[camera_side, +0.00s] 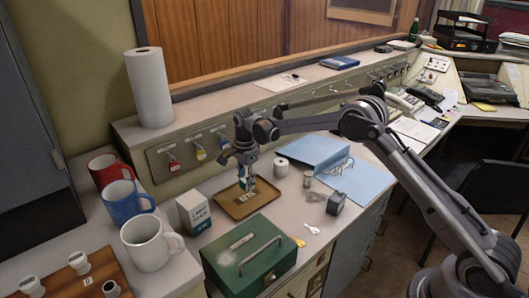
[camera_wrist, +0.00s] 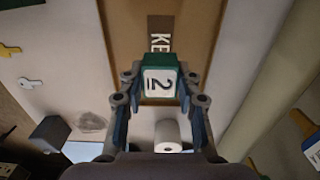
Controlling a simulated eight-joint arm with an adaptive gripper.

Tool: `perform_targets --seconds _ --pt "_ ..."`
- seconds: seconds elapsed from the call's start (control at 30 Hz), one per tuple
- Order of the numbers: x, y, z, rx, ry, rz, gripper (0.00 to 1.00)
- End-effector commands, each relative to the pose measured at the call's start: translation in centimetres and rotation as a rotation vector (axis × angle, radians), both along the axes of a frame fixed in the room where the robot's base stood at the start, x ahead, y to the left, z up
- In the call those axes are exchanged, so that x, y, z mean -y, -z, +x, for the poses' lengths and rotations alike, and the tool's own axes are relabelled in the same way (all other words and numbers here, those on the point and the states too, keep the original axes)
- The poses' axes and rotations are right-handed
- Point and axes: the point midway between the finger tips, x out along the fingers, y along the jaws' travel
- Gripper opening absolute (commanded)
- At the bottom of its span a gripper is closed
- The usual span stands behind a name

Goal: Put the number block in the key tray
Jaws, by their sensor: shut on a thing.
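The number block (camera_wrist: 160,82), green with a white face marked 2, is held between the two fingers of my gripper (camera_wrist: 159,98). The key tray (camera_side: 265,207) is a shallow brown tray with a dark label on its floor. In the side view my gripper (camera_side: 246,182) points down over the tray; the block is mostly hidden by the fingers there. In the wrist view the tray (camera_wrist: 205,22) shows beyond the block, with the letters KE of its label visible. I cannot tell exactly how high the block is above the tray floor.
A green cash box (camera_side: 250,258) stands in front of the tray, and a white-and-teal carton (camera_side: 193,213) to its left. A white roll (camera_side: 281,167), a blue folder (camera_side: 320,150) and a dark block (camera_side: 336,203) lie to the right. Keys hang on the panel behind.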

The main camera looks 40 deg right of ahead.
Motion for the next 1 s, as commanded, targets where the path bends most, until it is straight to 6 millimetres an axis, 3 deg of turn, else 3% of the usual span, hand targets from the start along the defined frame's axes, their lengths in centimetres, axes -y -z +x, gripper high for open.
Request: perform_targets --seconds 0.4,0.77,0.8,0.83,0.87,1.0 --pt "0.0 4.0 0.0 0.0 0.001 0.0 0.09" --pt "0.0 4.4 0.0 0.0 0.001 0.0 0.09" --pt "0.0 4.4 0.0 0.0 0.0 0.0 0.41" --pt "0.0 4.3 0.0 0.0 0.0 0.0 0.5" --pt "0.0 4.3 0.0 0.0 0.0 0.0 0.56" --pt "0.0 4.3 0.0 0.0 0.0 0.0 0.56"
